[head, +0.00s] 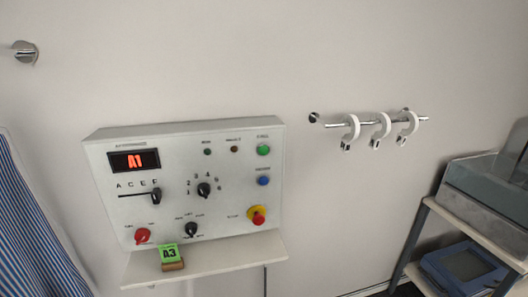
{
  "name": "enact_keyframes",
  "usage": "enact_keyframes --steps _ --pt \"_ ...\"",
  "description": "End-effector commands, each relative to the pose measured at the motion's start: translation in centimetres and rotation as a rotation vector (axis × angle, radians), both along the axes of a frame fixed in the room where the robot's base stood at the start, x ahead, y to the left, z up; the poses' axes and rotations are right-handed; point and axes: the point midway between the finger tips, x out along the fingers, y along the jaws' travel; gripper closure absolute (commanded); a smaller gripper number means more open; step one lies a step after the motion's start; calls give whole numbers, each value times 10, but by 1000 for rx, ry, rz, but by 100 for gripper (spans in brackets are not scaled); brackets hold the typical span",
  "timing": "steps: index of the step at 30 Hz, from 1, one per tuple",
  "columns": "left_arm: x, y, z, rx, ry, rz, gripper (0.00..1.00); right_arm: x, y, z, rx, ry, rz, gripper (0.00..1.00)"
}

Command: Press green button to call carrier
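The green button (263,150) is at the upper right of a white wall-mounted control panel (150,190). It sits above a blue button (263,181) and a red knob on a yellow base (257,215). A small green indicator (207,152) is to its left. Neither gripper is in the head view. Nothing covers the green button.
A shelf (215,260) below the panel holds a green tag marked A3 (170,254). A wall rail (380,123) with 3 white hooks is to the right. A rack (450,217) stands at far right. Striped cloth (35,235) hangs at left.

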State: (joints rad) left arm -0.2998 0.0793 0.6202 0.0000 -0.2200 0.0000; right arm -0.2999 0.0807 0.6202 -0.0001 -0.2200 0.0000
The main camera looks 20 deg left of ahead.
Motion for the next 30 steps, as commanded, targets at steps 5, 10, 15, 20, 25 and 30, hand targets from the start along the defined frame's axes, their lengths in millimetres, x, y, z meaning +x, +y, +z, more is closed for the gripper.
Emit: enact_keyframes --steps 5,10,15,20,25,30 --pt "0 0 0 0 0 0 63 0 1 0 1 0 0 60" --pt "0 0 0 0 1 0 86 0 1 0 2 0 -1 60" --pt "0 0 0 0 1 0 100 0 1 0 2 0 -1 60" --pt "0 0 0 0 1 0 100 0 1 0 2 0 -1 60" --pt "0 0 0 0 1 0 100 0 1 0 2 0 -1 60" --pt "0 0 0 0 1 0 100 0 1 0 2 0 -1 60"
